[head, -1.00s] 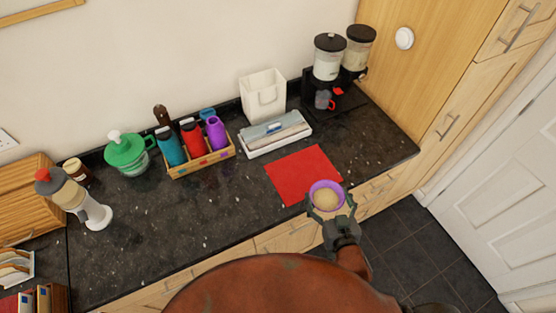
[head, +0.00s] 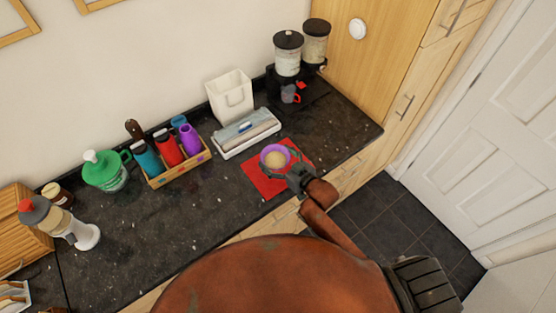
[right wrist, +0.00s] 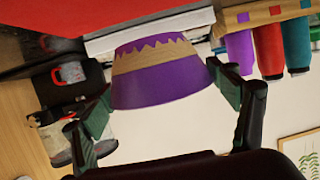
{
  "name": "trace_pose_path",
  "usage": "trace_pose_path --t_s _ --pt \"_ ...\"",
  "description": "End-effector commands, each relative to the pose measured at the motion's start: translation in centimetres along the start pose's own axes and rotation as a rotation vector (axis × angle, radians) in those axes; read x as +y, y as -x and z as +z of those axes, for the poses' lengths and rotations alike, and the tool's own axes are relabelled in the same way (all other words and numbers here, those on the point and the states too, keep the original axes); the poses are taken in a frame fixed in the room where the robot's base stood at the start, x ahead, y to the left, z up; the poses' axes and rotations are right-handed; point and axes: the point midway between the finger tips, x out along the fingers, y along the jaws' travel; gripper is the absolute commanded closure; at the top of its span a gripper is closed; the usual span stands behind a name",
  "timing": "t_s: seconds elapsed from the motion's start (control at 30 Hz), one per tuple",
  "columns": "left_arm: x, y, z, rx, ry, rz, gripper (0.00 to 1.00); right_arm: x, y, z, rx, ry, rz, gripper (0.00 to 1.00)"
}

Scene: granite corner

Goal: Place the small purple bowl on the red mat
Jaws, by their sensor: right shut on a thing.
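The small purple bowl (head: 275,157) has pale contents and a tan zigzag band, seen in the right wrist view (right wrist: 160,75). My right gripper (head: 281,163) is shut on it, with a finger on each side of the bowl in the right wrist view (right wrist: 162,97). In the head view the bowl appears over the back part of the red mat (head: 262,183). The mat fills the top of the inverted right wrist view (right wrist: 90,14), close to the bowl's base. I cannot tell whether they touch. The bowl looks roughly level. My left gripper is not in view.
A white tray (head: 247,146) with a box lies just behind the mat. A white bin (head: 229,97) and a dispenser with a red mug (head: 290,92) stand farther back. A bottle crate (head: 180,172) is left. The dark counter (head: 200,222) is clear in front.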

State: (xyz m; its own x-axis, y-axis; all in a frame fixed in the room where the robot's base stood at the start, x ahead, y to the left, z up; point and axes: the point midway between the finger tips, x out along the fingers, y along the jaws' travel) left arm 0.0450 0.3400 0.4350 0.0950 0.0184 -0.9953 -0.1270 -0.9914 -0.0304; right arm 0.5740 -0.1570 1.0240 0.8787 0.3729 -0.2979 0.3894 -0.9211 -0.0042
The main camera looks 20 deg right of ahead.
Motion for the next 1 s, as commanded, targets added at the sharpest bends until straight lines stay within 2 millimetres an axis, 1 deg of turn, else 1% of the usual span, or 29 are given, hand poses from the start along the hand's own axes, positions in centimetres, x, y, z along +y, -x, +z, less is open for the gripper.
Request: trace_pose_path --t_s 0.03,0.1,0.27,0.37,0.43,0.53,0.63,0.97,1.0 --pt "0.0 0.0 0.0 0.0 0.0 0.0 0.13 0.7 -0.6 0.5 0.002 0.003 0.002 0.54" --pt "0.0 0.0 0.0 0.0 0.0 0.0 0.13 1.2 -1.2 1.2 0.003 0.002 0.002 0.54" --pt "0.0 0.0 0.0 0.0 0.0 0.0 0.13 1.8 -1.9 1.9 0.004 0.001 0.001 0.54" --pt "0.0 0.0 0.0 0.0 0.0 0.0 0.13 2.4 -2.5 2.7 0.002 0.001 0.002 0.54" --pt "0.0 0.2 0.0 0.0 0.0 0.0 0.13 2.3 -2.7 3.8 0.0 -0.001 0.001 0.54" --pt "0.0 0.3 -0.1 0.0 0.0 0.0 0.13 2.3 -3.1 4.9 0.003 -0.001 0.001 0.54" --pt "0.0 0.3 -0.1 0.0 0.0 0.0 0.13 2.3 -3.2 5.3 0.004 0.001 0.001 0.54" --pt "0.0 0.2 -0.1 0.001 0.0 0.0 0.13 2.2 -3.3 5.7 0.004 0.001 0.0 0.54" --pt "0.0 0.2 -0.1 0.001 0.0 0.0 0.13 2.2 -3.3 5.7 0.002 0.001 0.001 0.17"
